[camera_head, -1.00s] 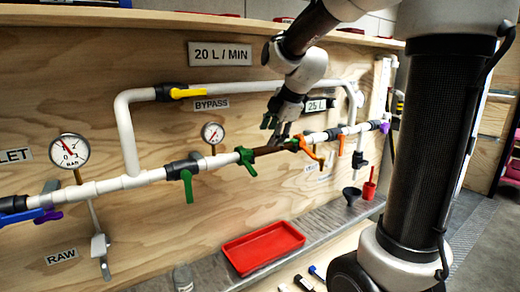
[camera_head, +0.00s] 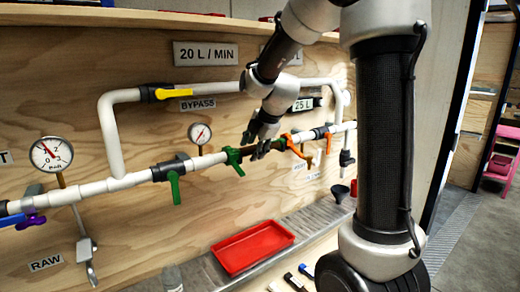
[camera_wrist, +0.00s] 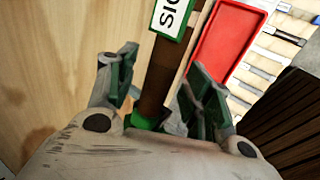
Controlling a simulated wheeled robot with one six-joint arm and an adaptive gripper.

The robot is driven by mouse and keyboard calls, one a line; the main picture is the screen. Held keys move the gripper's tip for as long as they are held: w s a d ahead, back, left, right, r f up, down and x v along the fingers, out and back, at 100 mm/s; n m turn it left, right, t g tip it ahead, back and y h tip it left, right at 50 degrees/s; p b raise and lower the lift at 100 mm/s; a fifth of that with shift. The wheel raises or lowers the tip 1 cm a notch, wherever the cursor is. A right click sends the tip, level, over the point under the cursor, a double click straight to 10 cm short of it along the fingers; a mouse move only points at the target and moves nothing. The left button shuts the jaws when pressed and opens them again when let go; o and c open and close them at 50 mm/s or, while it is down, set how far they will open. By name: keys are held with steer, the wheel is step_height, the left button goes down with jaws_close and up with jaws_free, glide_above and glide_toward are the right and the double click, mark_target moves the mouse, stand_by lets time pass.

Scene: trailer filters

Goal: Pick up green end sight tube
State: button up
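The sight tube is a dark brown pipe section (camera_head: 280,145) in the white pipe line on the wooden panel. It runs between a green-handled valve (camera_head: 233,157) and an orange-handled valve (camera_head: 294,147). In the wrist view the brown tube (camera_wrist: 158,85) passes between my fingers, with a green part (camera_wrist: 143,122) low down near my palm. My gripper (camera_head: 260,150) is at the tube near its green end. In the wrist view my gripper (camera_wrist: 160,88) is open, its fingers apart on either side of the tube. Whether either finger touches it, I cannot tell.
A red tray (camera_head: 252,248) sits on the metal ledge (camera_head: 310,222) below. Pressure gauges (camera_head: 200,133) and a yellow-handled bypass valve (camera_head: 175,94) are on the panel. A white bypass pipe (camera_head: 225,87) runs above the tube.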

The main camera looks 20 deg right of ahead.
jaws_close()
